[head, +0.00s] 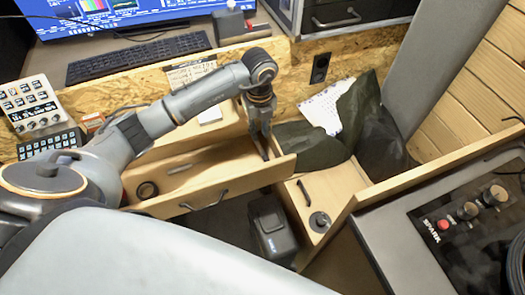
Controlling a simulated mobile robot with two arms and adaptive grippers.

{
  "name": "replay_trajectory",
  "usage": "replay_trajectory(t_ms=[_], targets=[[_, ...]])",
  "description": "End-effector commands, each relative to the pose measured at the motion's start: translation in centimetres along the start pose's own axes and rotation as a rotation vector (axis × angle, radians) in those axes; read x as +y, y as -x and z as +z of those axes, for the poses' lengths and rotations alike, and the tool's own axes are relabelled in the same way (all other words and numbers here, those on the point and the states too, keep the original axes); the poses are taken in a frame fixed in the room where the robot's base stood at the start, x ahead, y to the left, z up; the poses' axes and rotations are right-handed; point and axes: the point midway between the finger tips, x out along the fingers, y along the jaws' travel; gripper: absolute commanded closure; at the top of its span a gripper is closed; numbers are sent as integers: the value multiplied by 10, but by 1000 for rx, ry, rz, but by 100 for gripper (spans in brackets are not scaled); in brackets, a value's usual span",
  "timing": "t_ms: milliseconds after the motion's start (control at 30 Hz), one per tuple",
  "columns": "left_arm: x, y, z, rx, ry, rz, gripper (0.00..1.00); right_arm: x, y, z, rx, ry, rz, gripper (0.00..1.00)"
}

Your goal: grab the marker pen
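I cannot make out the marker pen for certain. A small, thin dark item (180,168) lies in the open wooden drawer (235,184), too small to identify. My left gripper (264,150) points down at the drawer's right end, near its front panel. Its fingers are seen nearly edge-on, so I cannot tell whether they are open or hold something. My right gripper is not in view.
A dark ring (147,190) lies at the drawer's left end. A black keyboard (138,57) is on the desk behind. Dark green cloth (312,145) lies right of my gripper. A black control panel (455,225) stands at right.

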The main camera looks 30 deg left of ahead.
Motion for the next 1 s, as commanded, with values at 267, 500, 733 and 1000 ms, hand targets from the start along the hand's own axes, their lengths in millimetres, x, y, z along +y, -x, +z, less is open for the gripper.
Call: replay_trajectory(t_ms=[267,500,733,1000], targets=[[2,-23,-3,3,-1,2,80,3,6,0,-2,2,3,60],[2,-57,-4,2,-1,0,80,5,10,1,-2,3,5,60],[2,-62,-4,-1,-2,-1,80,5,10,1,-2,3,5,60],[1,-61,-4,0,-2,-2,100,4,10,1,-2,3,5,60]])
